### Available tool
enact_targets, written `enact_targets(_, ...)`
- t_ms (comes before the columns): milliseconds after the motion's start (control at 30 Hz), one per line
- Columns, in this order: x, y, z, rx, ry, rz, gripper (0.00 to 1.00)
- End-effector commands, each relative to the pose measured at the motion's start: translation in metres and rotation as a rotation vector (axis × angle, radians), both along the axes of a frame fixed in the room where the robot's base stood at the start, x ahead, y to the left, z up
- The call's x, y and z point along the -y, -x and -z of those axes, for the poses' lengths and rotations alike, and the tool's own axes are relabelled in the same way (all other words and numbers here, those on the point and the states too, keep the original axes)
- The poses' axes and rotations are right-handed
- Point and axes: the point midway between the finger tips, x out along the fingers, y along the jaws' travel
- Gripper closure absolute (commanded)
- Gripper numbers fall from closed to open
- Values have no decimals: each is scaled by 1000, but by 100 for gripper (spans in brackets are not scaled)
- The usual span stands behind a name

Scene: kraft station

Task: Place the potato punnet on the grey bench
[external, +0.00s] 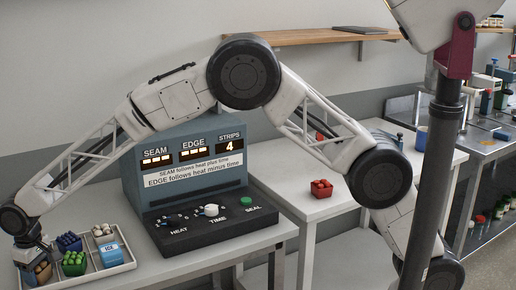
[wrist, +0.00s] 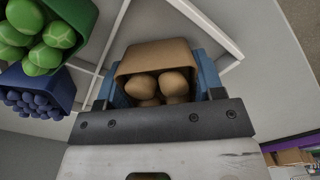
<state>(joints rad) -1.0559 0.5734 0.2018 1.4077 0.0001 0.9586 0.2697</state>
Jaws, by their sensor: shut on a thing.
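The potato punnet (wrist: 158,55) is a brown tub holding round tan potatoes. In the wrist view it sits between the two blue fingers of my gripper (wrist: 160,82), which is shut on it. In the external view my gripper (external: 32,262) is at the lower left, over the left part of the white divided tray (external: 110,270), and the punnet (external: 43,272) partly shows beneath it. I cannot tell whether the punnet touches the tray. A pale grey bench top (external: 330,208) with a red punnet (external: 321,188) on it stands right of the sealing machine.
A green punnet (external: 74,263), a blue punnet (external: 69,242), a white-filled punnet (external: 103,231) and a blue ICE box (external: 110,254) are in or at the tray. The sealing machine (external: 190,175) stands between the tray and the right-hand bench, which has free room around the red punnet.

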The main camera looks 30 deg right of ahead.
Motion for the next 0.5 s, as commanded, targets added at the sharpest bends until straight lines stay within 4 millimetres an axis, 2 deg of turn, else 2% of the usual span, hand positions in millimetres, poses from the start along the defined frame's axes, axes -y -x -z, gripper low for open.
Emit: enact_targets(500, 0, 0, 6, 0, 0, 0, 69)
